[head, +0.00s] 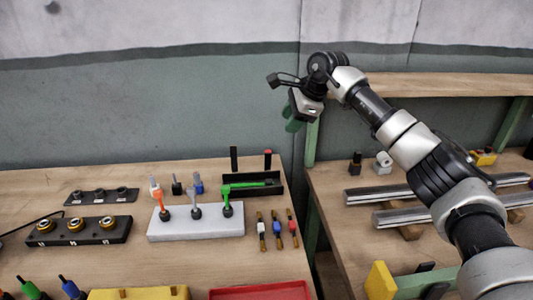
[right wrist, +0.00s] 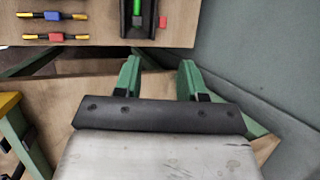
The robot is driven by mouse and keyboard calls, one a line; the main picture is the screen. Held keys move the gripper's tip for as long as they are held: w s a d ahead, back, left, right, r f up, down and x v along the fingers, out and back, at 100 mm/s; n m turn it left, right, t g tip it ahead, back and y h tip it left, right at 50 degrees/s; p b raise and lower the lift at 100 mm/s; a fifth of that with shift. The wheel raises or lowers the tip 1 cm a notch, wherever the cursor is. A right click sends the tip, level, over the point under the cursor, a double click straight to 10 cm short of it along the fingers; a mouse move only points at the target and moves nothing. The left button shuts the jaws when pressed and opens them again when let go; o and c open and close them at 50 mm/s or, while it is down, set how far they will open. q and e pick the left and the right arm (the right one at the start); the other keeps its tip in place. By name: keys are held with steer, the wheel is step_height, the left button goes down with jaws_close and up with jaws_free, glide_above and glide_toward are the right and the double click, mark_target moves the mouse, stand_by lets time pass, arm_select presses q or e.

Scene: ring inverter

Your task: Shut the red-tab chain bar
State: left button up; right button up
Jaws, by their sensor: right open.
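The red tab (head: 268,153) tops a thin black upright bar at the back right of a black open tray (head: 276,190) on the left table. I take this for the red-tab chain bar; it stands upright. In the right wrist view the red tab (right wrist: 162,21) shows beside the tray's end, at the top. A green-handled tool (head: 246,185) lies in the tray. My right gripper (head: 292,120) is above and right of the bar, apart from it. Its green fingers (right wrist: 157,78) are spread and empty. My left gripper is not in view.
A second black upright (head: 234,158) stands at the tray's back left. A white block (head: 195,228) with several tools stands in front left. Several small clamps (head: 277,230) lie in front. A gap separates the left table from the right table, which carries metal rails (head: 420,210).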

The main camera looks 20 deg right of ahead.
mark_target(269, 151)
steer(key=x, duration=1.2)
steer(key=shift+w+f+p, duration=0.25)
steer(key=shift+w+p, duration=0.1)
jaws_close()
